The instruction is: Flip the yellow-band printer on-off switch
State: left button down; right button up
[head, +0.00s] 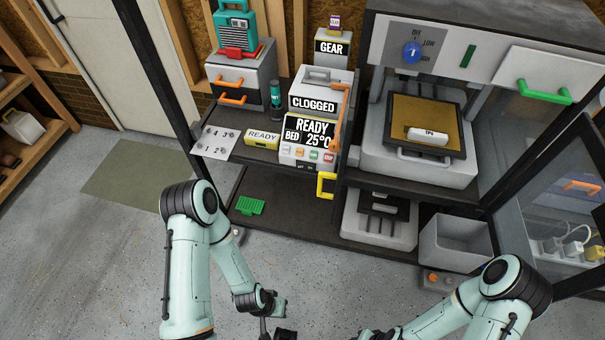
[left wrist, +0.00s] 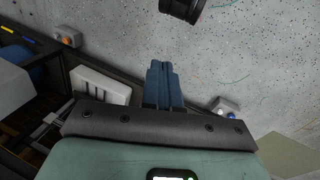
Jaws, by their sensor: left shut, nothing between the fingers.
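My left gripper (head: 281,333) is low, at the bottom edge, well apart from the panel. In the left wrist view its fingers (left wrist: 163,84) are together and empty above the floor. My right gripper is near the bottom edge, and its fingers are not clearly visible.
Small switch boxes, one with an orange button (head: 433,279), sit by the floor. The floor in front is clear.

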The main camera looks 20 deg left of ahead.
aim_at(301, 167)
pick_arm(q)
jog(key=w+a+r+m+t+y+b, duration=0.1)
jog(key=w+r+m+t+y+b, duration=0.15)
jog(key=w+m+t+b, duration=1.15)
jog(key=w+r+m+t+y, duration=0.2)
jog(key=w+r+y, duration=0.3)
jog(key=w+r, duration=0.7)
jog(key=shift+w+r+m+t, duration=0.3)
jog(key=shift+w+r+m, duration=0.05)
jog(key=shift+w+m, duration=0.25)
pick_arm(e)
jog(key=w+d+f+t, duration=0.1)
jog(key=w+f, duration=0.1)
jog(key=f, duration=0.5)
jog(key=w+d+f+t, duration=0.1)
jog(key=w+f, duration=0.1)
jog(key=f, duration=0.6)
jog(key=shift+w+m+h, duration=0.15)
jog(key=shift+m+h, duration=0.15)
jog(key=shift+h, duration=0.1)
pick_arm(q)
jog(key=shift+d, duration=0.1)
